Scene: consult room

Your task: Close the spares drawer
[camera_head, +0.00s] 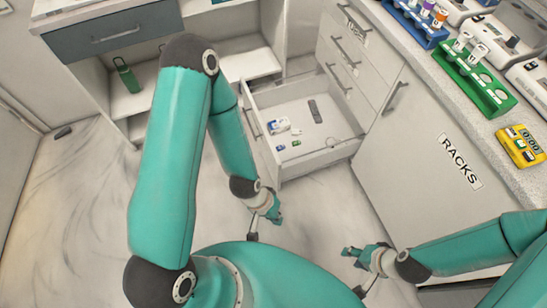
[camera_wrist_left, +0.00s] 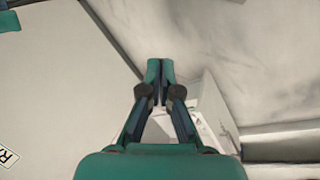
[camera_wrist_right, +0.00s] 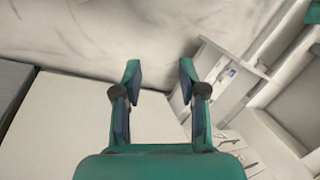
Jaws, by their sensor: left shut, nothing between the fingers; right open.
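The spares drawer (camera_head: 322,155) is pulled open from the lower part of the grey cabinet. It holds a dark remote-like object (camera_head: 314,111), a few small blue, white and green items (camera_head: 280,125), and a thin dark loop near its right side. Its front panel (camera_head: 262,140) faces left. My left gripper (camera_head: 274,216) is shut and empty, in front of the drawer and lower in the head view, apart from it. It shows shut in the left wrist view (camera_wrist_left: 160,68). My right gripper (camera_head: 350,250) is open and empty, below and right of the drawer; its parted fingers show in the right wrist view (camera_wrist_right: 160,72).
Closed drawers (camera_head: 345,55) sit above the open one. A RACKS door (camera_head: 430,150) is to the right. The counter carries a green rack (camera_head: 475,75), a blue rack (camera_head: 418,22) and a yellow timer (camera_head: 521,146). Floor left is mostly clear.

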